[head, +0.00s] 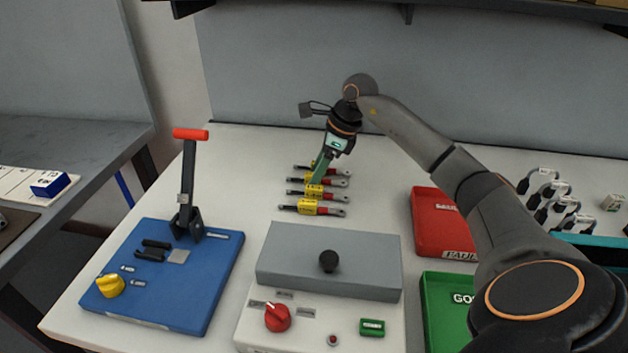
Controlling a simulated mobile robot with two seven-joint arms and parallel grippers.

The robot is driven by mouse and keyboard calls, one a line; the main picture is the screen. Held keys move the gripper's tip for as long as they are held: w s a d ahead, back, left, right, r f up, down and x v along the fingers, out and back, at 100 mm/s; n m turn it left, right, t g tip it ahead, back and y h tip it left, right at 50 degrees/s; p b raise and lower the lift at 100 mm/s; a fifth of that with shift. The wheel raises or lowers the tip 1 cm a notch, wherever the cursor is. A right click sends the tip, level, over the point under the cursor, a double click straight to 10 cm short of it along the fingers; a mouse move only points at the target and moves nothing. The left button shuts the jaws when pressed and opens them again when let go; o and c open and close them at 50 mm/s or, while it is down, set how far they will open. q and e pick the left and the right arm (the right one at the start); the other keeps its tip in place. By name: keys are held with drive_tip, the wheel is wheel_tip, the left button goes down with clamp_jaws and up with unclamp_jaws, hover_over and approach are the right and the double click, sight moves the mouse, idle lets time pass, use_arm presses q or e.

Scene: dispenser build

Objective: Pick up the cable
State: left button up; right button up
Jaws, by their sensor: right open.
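Several short cables lie in a column on the white table, each black with a yellow label and red end sections. The nearest cable (312,208) is clear of my gripper, and another cable (335,196) lies just behind it. My right gripper (318,180) points down over the middle of the column, its green fingers at or just above the cables. The fingers hide part of the cables behind them, and I cannot tell whether they touch one. My right gripper is open. My left gripper is not in view.
A blue board (200,290) with a red-handled lever (188,165) stands at left. A grey-lidded box (345,270) with a black knob is in front of the cables. A red tray (430,215) and a green tray (440,300) are at right, black cables (548,195) beyond. A grey wall stands behind.

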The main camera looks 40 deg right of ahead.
drive_tip(key=shift+c, duration=0.4)
clamp_jaws()
